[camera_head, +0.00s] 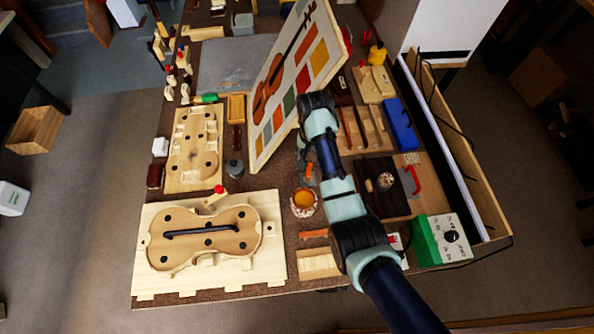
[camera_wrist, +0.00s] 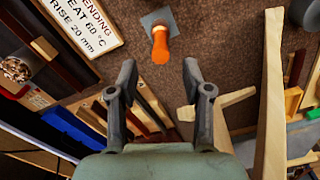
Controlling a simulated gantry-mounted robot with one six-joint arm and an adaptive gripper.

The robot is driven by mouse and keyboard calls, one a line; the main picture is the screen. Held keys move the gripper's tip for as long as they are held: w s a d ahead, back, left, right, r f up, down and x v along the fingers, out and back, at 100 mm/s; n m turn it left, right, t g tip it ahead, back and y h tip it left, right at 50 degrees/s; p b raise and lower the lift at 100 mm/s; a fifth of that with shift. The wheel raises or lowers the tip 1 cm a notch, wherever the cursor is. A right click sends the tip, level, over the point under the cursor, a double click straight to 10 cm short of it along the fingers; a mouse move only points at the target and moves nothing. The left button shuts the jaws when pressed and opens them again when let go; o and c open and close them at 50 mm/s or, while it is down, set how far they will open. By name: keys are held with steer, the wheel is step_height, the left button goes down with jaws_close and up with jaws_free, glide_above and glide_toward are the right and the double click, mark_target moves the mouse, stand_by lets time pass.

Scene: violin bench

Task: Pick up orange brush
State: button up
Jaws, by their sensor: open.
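The orange brush has an orange handle (camera_wrist: 160,46) and a flat grey head, and lies on the brown bench top ahead of my gripper in the wrist view. In the head view the brush (camera_head: 309,174) is partly visible just left of my arm. My gripper (camera_wrist: 159,72) is open and empty. Its two fingers point toward the brush, and the handle's near end lies just beyond the fingertips, roughly midway between them. In the head view my arm hides much of the gripper.
A tilted panel with a violin picture and colour swatches (camera_head: 319,58) stands close beside my arm. A jar of amber liquid (camera_head: 303,200) and a violin body in a wooden form (camera_head: 205,238) are nearby. A bending-iron sign (camera_wrist: 85,22) lies left in the wrist view.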

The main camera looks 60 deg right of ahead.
mark_target(309, 169)
step_height(309, 169, down, 8)
steer(key=b, duration=0.2)
steer(key=shift+a+b, duration=0.1)
steer(key=shift+b, duration=0.3)
steer(key=shift+c, duration=0.4)
jaws_close()
